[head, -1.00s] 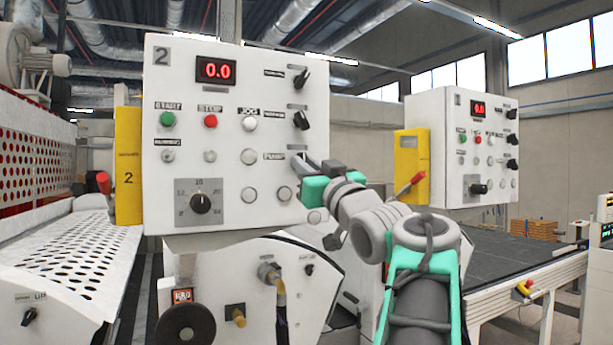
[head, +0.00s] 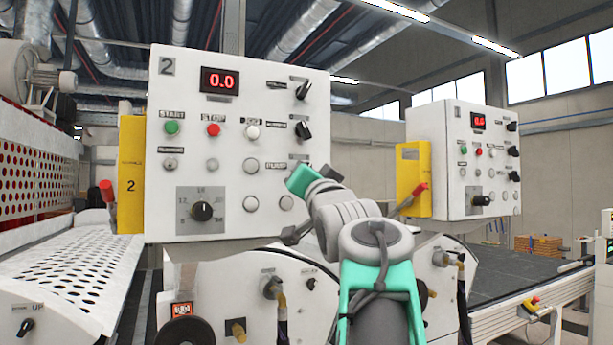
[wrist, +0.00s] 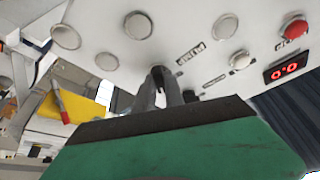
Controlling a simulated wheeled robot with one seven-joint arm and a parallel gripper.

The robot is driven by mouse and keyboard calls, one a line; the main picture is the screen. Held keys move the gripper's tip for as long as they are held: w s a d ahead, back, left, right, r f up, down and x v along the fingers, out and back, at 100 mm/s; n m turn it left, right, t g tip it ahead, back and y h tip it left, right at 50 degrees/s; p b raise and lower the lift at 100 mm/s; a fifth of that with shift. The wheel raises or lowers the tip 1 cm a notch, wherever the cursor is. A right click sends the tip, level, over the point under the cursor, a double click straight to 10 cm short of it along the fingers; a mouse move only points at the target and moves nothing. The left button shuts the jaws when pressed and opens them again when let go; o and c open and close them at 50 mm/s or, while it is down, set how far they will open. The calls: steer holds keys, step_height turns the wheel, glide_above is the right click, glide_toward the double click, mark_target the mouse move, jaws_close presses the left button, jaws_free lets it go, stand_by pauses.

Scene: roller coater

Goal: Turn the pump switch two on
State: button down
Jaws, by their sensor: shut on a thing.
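The control panel marked 2 (head: 180,105) faces me, with a red 0.0 display. My gripper (head: 300,170) is at the panel's right side, beside the PUMP label (head: 277,165). In the wrist view my gripper's fingers (wrist: 163,82) reach to the panel face and are shut on the pump switch (wrist: 158,71), a small dark knob. The fingers hide most of the knob, so I cannot tell which way it points. In the head view my gripper covers it.
Two black switches (head: 303,89) sit above in the same column. Panel 1 (head: 440,160), with a yellow box on its side, stands at the right. A yellow box with a red handle (head: 107,191) is on panel 2's left side. Round white buttons surround my fingers.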

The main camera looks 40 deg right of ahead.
steer(key=shift+f, duration=0.1)
steer(key=c, duration=1.4)
jaws_free()
steer(key=shift+c, duration=0.2)
steer(key=b+v, duration=0.3)
steer(key=v, duration=0.4)
steer(key=shift+s+a, duration=0.25)
steer(key=shift+s, duration=0.05)
steer(key=shift+f, duration=0.1)
